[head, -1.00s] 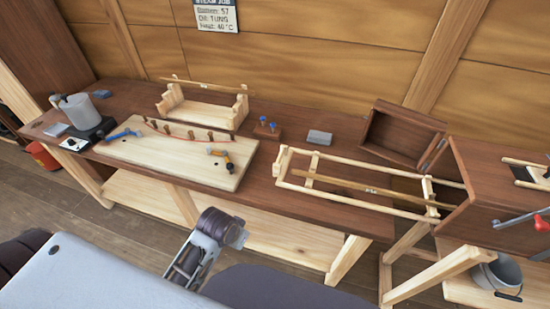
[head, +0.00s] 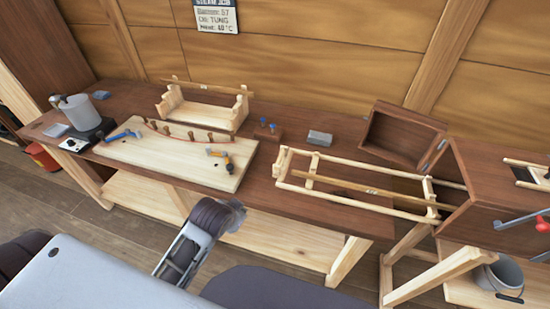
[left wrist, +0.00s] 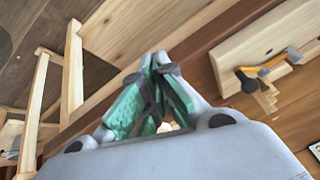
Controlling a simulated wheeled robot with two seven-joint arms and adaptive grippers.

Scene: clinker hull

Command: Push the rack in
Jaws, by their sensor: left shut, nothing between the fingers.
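The rack (head: 350,202) is a long, light wooden frame in the head view. It extends left over the bench from the open end of the brown wooden box (head: 480,212), with its right end reaching the box opening. A brown strip (head: 371,191) lies lengthwise in it. My left gripper (head: 236,215) is in front of the bench, left of the rack and apart from it. In the left wrist view my left gripper (left wrist: 155,62) has its green-padded fingers together and empty. My right gripper is not in view.
The box's door (head: 402,140) stands open behind the rack. A pale board (head: 165,165) with pegs and tools lies left on the bench, before a wooden cradle (head: 200,110). A grey block (head: 320,138) sits behind the rack. A bucket (head: 500,275) stands lower right.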

